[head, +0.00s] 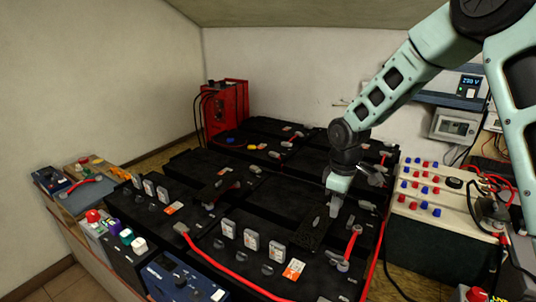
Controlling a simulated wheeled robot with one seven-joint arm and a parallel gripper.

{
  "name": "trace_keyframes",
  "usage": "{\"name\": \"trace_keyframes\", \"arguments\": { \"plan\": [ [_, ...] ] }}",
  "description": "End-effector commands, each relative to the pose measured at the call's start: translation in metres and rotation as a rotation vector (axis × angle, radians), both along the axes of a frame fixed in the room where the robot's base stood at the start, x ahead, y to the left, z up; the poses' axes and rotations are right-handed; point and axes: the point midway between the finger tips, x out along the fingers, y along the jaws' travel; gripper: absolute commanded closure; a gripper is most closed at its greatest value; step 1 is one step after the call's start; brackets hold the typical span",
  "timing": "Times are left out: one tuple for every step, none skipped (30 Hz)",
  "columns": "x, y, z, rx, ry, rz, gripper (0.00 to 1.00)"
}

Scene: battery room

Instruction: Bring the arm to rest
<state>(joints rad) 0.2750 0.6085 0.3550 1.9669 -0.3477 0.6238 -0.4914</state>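My gripper (337,196) hangs from my arm, which reaches in from the upper right of the head view. It points down just above the black batteries (283,197), over the right-hand part of the bank. A finger shows near the dark slotted plate on a battery top. The fingers are small and seen from one side, so I cannot tell whether they are open or shut, or whether they touch anything.
A red charger (225,108) stands at the back left. A beige terminal box (444,197) with red and blue knobs is at right. A red cable (225,270) runs along the front batteries. Control boxes (110,240) line the left front. Wall meters (457,125) hang behind.

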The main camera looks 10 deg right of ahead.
Motion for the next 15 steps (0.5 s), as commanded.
{"name": "trace_keyframes", "arguments": {
  "plan": [
    [-0.001, 0.003, 0.002, 0.001, -0.001, 0.001, 0.67],
    [-0.003, 0.007, 0.004, 0.001, -0.001, 0.002, 0.67],
    [-0.007, 0.014, 0.008, 0.002, -0.002, 0.002, 0.67],
    [-0.011, 0.022, 0.013, 0.003, -0.003, 0.002, 0.67],
    [-0.017, 0.032, 0.018, 0.004, -0.003, 0.003, 0.67],
    [-0.028, 0.048, 0.026, 0.006, -0.004, 0.002, 0.67],
    [-0.037, 0.061, 0.034, 0.007, -0.006, 0.001, 0.67],
    [-0.049, 0.075, 0.041, 0.009, -0.006, -0.003, 0.67],
    [-0.068, 0.094, 0.052, 0.012, -0.006, -0.007, 0.67],
    [-0.084, 0.108, 0.06, 0.015, -0.006, -0.013, 0.67],
    [-0.1, 0.121, 0.067, 0.017, -0.005, -0.018, 0.67],
    [-0.124, 0.136, 0.075, 0.021, -0.005, -0.027, 0.67],
    [-0.141, 0.146, 0.081, 0.023, -0.005, -0.034, 0.67],
    [-0.158, 0.154, 0.086, 0.026, -0.004, -0.041, 0.67],
    [-0.181, 0.164, 0.092, 0.03, -0.004, -0.052, 0.67]
  ]
}}
